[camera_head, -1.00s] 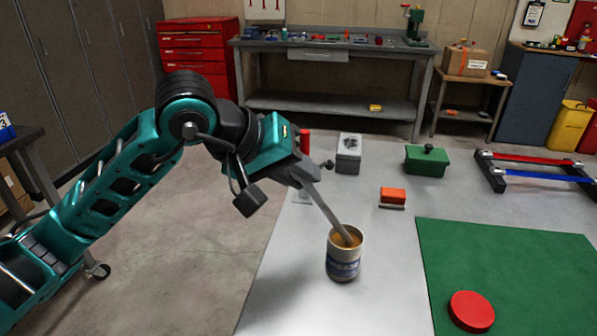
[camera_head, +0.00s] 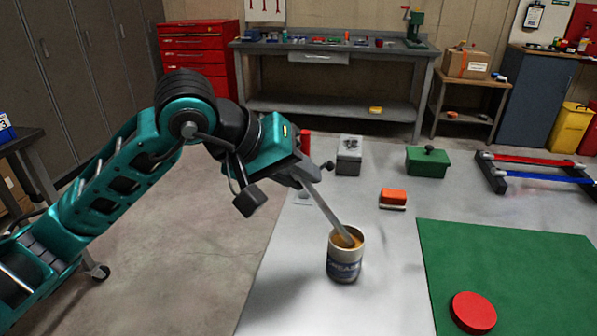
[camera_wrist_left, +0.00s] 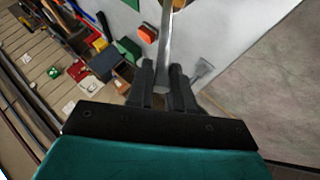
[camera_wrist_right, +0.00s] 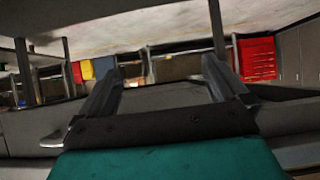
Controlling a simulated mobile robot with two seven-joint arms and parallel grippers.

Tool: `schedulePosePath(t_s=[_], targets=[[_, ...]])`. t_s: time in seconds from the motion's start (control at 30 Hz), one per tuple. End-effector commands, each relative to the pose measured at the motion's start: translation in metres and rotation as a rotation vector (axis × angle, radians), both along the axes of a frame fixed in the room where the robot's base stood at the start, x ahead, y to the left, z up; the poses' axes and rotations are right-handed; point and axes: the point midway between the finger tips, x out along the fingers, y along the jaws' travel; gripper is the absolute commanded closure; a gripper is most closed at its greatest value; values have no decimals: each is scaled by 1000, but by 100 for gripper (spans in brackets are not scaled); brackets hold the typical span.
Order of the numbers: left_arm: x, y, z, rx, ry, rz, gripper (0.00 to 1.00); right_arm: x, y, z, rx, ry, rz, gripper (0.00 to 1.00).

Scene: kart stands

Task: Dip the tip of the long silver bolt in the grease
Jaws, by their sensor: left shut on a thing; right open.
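A long silver bolt (camera_head: 327,212) is held by my left gripper (camera_head: 309,181) and slants down to the right. Its lower end is inside the mouth of the grease can (camera_head: 344,262), at the brownish grease; how deep the tip sits is hard to tell. The can stands upright on the grey table. In the left wrist view the bolt (camera_wrist_left: 165,45) runs away from the shut fingers (camera_wrist_left: 162,85). My right gripper (camera_wrist_right: 160,85) shows only in the right wrist view, open and empty, away from the task objects.
The grey table (camera_head: 300,285) also holds a green mat (camera_head: 510,265) with a red disc (camera_head: 473,312), an orange block (camera_head: 393,195), a grey box (camera_head: 349,155), a green box (camera_head: 427,161) and a rack with red and blue bars (camera_head: 540,169). The table around the can is clear.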

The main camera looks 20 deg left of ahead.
Motion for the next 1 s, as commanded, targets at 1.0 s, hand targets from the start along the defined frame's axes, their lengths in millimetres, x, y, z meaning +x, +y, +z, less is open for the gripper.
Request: schedulePosePath(t_s=[1.0], targets=[[0,0,59,1,0,-1,100,0,0,36,-2,0,1,0]])
